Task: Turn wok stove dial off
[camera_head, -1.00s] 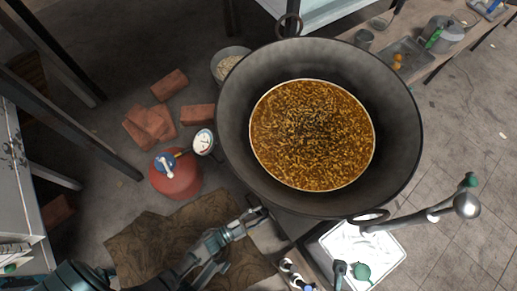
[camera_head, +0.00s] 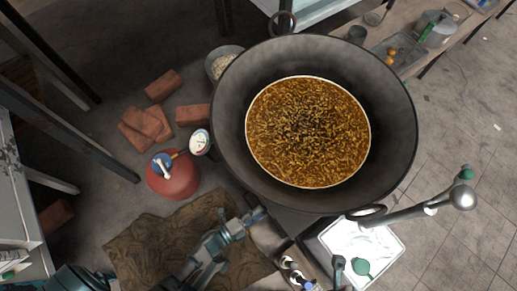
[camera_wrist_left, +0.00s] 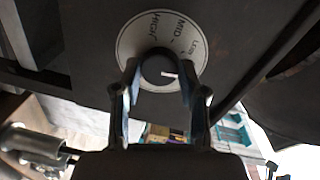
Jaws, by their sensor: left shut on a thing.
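The wok stove dial is a dark round knob (camera_wrist_left: 158,68) in front of a white round plate (camera_wrist_left: 130,42) marked HIGH, MID and a third, partly readable label. A pale mark shows on the right part of the knob. My left gripper (camera_wrist_left: 160,88) has one finger on each side of the knob and is shut on it. In the head view my left gripper (camera_head: 252,217) is at the lower left edge of the large dark wok (camera_head: 232,110), where the dial is hidden. The wok holds brown food (camera_head: 308,130). My right gripper is not in view.
A red gas cylinder (camera_head: 175,178) with a gauge (camera_head: 199,141) and several bricks (camera_head: 146,122) are left of the wok. A brown cloth (camera_head: 140,240) lies on the floor under my left arm. A white sink (camera_head: 385,245) is at the lower right.

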